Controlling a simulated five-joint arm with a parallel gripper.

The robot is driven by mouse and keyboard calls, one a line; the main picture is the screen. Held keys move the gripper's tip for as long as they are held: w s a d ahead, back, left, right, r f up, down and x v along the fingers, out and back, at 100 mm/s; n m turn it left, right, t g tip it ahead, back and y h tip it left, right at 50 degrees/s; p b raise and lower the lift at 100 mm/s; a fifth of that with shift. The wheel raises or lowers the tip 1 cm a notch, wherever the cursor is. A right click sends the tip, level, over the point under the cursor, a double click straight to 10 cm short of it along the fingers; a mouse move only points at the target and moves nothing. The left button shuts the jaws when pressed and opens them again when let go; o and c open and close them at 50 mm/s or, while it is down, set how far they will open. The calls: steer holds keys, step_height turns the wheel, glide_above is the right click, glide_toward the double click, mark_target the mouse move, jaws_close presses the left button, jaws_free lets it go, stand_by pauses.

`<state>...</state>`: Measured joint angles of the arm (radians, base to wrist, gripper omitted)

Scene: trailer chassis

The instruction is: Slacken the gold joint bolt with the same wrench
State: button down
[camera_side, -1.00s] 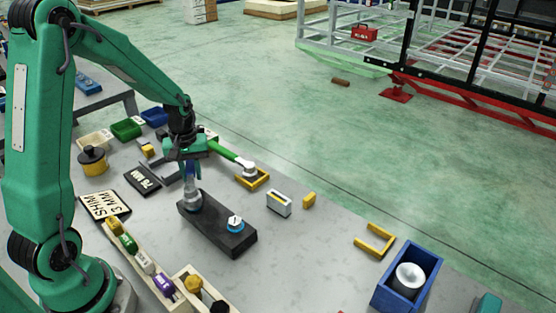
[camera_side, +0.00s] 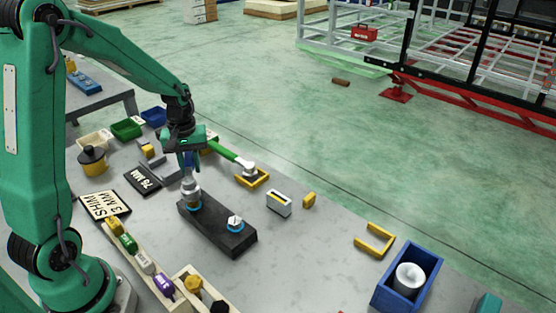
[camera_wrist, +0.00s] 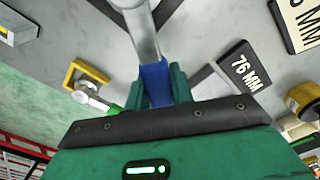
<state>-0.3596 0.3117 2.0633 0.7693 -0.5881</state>
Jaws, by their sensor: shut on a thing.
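My gripper (camera_side: 188,160) points down over the black block (camera_side: 222,232) on the bench. It is shut on a wrench with a blue grip (camera_wrist: 155,82) and a grey metal body, which also shows in the side view (camera_side: 191,188). The wrench is upright, its lower end at or just above the blue ring (camera_side: 195,206) on the block's left end; contact is unclear.
A green-handled tool (camera_side: 228,154) rests its white head in a yellow cradle (camera_side: 252,178). A wooden rack of coloured pieces (camera_side: 140,263) stands in front. A blue bin (camera_side: 407,278) holds a white cylinder at right.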

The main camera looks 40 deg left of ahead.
mark_target(189, 158)
steer(key=shift+r, duration=1.7)
steer(key=shift+w+d+r, duration=0.1)
steer(key=w+d+r+m, duration=0.2)
steer(key=d+r+m, duration=0.2)
steer(key=d+m, duration=0.1)
steer(key=w+d+r+m, duration=0.2)
steer(key=d+r+m, duration=0.2)
steer(key=d, duration=0.4)
steer(key=shift+d+m, duration=0.3)
steer(key=shift+m, duration=0.6)
